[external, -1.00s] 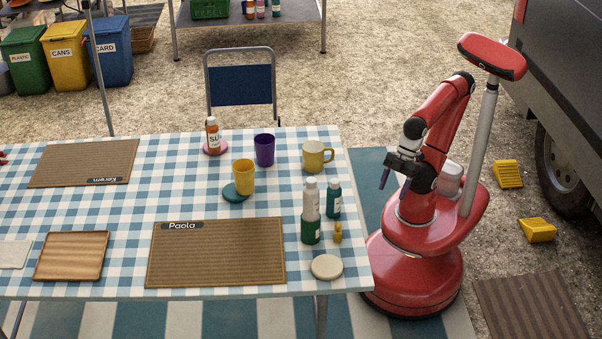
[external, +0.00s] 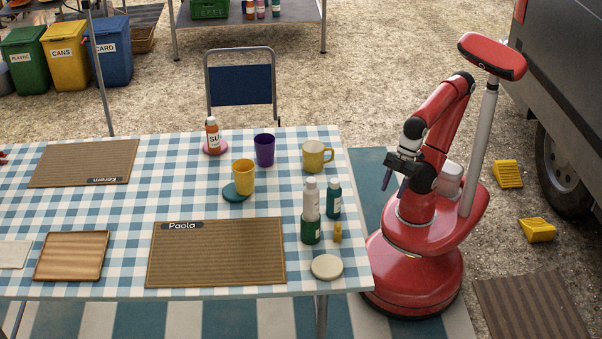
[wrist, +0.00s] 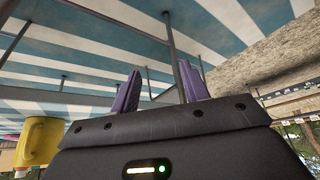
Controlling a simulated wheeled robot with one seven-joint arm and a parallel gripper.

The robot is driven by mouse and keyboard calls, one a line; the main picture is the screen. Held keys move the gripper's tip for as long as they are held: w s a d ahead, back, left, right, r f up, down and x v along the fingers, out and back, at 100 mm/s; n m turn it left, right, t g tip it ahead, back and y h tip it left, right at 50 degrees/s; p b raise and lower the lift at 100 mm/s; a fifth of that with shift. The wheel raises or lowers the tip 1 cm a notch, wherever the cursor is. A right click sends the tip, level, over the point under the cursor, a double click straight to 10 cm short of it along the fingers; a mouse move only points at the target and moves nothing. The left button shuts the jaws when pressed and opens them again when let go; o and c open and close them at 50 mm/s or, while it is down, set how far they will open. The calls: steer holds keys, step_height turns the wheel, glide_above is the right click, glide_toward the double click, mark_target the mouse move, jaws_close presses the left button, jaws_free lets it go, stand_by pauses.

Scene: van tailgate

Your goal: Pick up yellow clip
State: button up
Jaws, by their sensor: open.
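The yellow clip (external: 337,232) stands on the checked table near its right end, just right of a green-based bottle. It is small in the external view, and I do not make it out in the wrist view. My gripper (external: 393,183) is off the table's right edge, to the right of the clip and apart from it. In the wrist view its two purple fingers (wrist: 160,92) are spread with nothing between them, so it is open and empty.
A white-topped bottle in a green holder (external: 311,230) and a teal bottle (external: 334,199) crowd the clip. A pale round coaster (external: 327,267) lies in front of it. A yellow mug (external: 317,156) stands farther back. The table's right edge (external: 358,215) lies between clip and gripper.

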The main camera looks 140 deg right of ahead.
step_height(320, 180, up, 11)
steer(key=m+g+y+b, duration=0.2)
steer(key=m+y+b, duration=0.1)
steer(key=m, duration=2.5)
glide_above(338, 224)
steer(key=s+d, duration=0.2)
steer(key=shift+w+d+r, duration=0.1)
steer(key=shift+r, duration=0.1)
steer(key=shift+w+f, duration=0.2)
steer(key=x, duration=0.5)
steer(key=b+x, duration=0.1)
steer(key=x, duration=0.1)
steer(key=shift+s+a+f, duration=0.25)
steer(key=shift+s+a, duration=0.05)
jaws_close()
steer(key=shift+r, duration=0.1)
